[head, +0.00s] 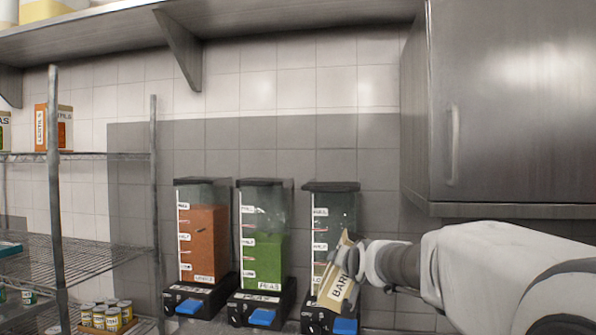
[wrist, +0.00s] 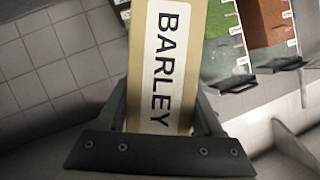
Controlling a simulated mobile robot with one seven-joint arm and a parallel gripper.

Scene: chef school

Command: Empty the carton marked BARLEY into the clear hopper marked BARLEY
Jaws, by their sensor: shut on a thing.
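The BARLEY carton (head: 338,284) is tan with a white label, and my gripper (head: 357,262) is shut on it. It is tilted in front of the right-hand hopper (head: 333,212). That hopper is clear, with a dark lid, and its upper part looks empty. The carton hides part of its lower half, and I cannot read its name label. In the wrist view the carton (wrist: 175,60) fills the middle between the fingers of my gripper (wrist: 165,115), its label reading BARLEY. The carton's opening is not clearly visible.
An orange-filled hopper (head: 203,240) and a green-filled hopper marked PEAS (head: 262,245) stand to the left. A steel cabinet (head: 510,100) hangs at the right and a shelf (head: 240,22) runs above. A wire rack (head: 100,245) at the left holds cartons and cans.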

